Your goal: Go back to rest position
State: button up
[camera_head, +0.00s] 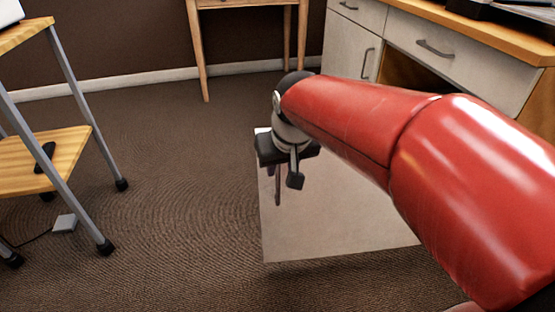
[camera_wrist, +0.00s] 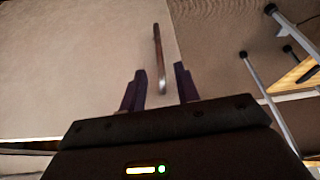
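My gripper (camera_head: 283,174) hangs at the end of my red arm in the head view, fingers pointing down above a pale flat surface (camera_head: 340,215). In the wrist view my gripper (camera_wrist: 160,88) has its two dark fingers apart, with a clear gap between them. A thin brown rod-like thing (camera_wrist: 157,50) shows between and beyond the fingers, close to the pale surface's edge; neither finger visibly touches it. A thin dark strip below the gripper in the head view (camera_head: 277,190) may be the same rod. Whether the rod lies on the surface is hard to tell.
A metal-legged wooden stand (camera_head: 45,160) is at the left, with a small dark item on its lower shelf. A desk with pale drawers (camera_head: 455,65) is at the back right, and a wooden table (camera_head: 250,3) at the back. Carpet (camera_head: 180,180) between them is open.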

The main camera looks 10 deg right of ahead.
dwell(0.3)
jog(key=s+d+r+p, duration=0.2)
jog(key=s+r+p, duration=0.2)
jog(key=s, duration=0.3)
jog(key=s+d+r+m+t+p, duration=0.1)
jog(key=s+d+r+p, duration=0.2)
jog(key=s, duration=0.5)
jog(key=r+p, duration=0.1)
jog(key=p, duration=0.1)
jog(key=shift+s+h+p, duration=0.15)
jog(key=shift+h+p, duration=0.15)
jog(key=shift+p, duration=0.1)
jog(key=shift+d, duration=0.15)
